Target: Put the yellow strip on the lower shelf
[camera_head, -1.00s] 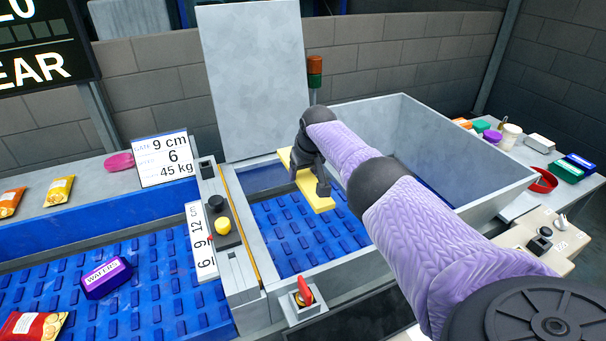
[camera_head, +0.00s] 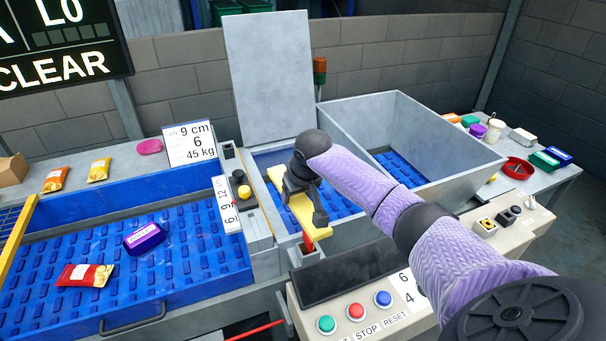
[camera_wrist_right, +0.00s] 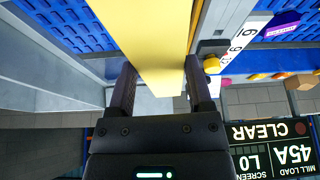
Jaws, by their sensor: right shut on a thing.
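The yellow strip (camera_head: 312,222) is a flat, long bar. In the head view my right gripper (camera_head: 304,200) is shut on it above the near end of the blue-floored bay beside the hopper. In the right wrist view the strip (camera_wrist_right: 150,45) runs between the two fingers of my right gripper (camera_wrist_right: 160,90) and out toward the top edge. Part of the strip is hidden under the gripper in the head view. I cannot make out a lower shelf in these views. My left gripper is not in view.
A grey hopper (camera_head: 440,140) stands right of the strip, with an upright grey panel (camera_head: 268,80) behind. At left, a blue tray (camera_head: 90,240) holds a purple pack (camera_head: 144,238) and a red packet (camera_head: 85,275). A button panel (camera_head: 355,312) is in front.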

